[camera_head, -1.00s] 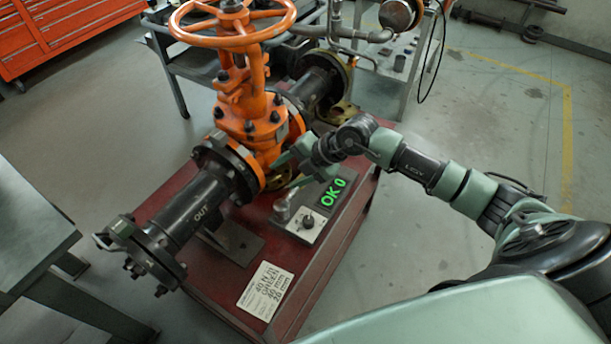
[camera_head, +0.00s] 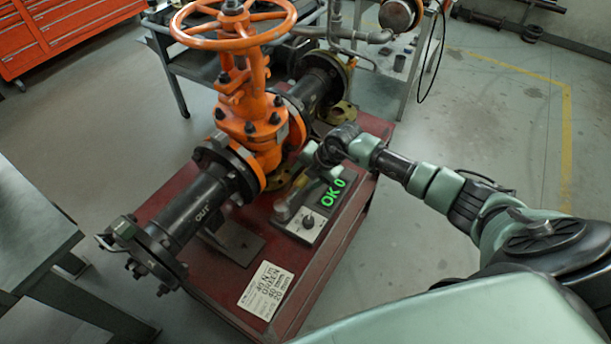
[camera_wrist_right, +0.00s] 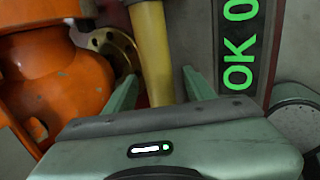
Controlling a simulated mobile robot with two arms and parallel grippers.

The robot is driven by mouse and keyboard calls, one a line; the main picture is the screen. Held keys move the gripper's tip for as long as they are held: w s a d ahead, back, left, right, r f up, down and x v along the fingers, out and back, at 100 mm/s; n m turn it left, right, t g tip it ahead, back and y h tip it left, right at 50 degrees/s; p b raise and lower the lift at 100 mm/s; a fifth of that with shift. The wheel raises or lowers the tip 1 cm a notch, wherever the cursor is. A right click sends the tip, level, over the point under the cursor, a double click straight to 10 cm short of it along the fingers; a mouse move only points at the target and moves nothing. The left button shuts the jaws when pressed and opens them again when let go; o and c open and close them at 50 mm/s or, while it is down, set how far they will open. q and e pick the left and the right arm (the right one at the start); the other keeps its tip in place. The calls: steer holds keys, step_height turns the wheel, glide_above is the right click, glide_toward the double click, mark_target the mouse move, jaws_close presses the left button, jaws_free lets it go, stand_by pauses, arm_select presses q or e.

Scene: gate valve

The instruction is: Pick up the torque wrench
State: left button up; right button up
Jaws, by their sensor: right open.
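A yellow bar (camera_wrist_right: 152,45), which looks like the torque wrench's handle, stands between my right gripper's fingers in the wrist view. In the head view it is mostly hidden, with a grey and tan part (camera_head: 284,209) showing beside the display on the red stand. My right gripper (camera_head: 306,158) is low over the stand, beside the orange valve. In the wrist view its two green fingers (camera_wrist_right: 160,86) are apart, one on each side of the bar. I cannot tell whether either touches it. My left gripper is out of view.
The orange gate valve (camera_head: 262,133) and its black pipe (camera_head: 190,208) stand close left of my right gripper. The lit display (camera_head: 333,193) reads "OK 0", above a knob box (camera_head: 307,225). A label (camera_head: 266,290) lies on the red stand (camera_head: 222,285). Floor at right is clear.

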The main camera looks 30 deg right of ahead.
jaws_close()
stand_by(1.3)
steer(key=shift+r, duration=0.15)
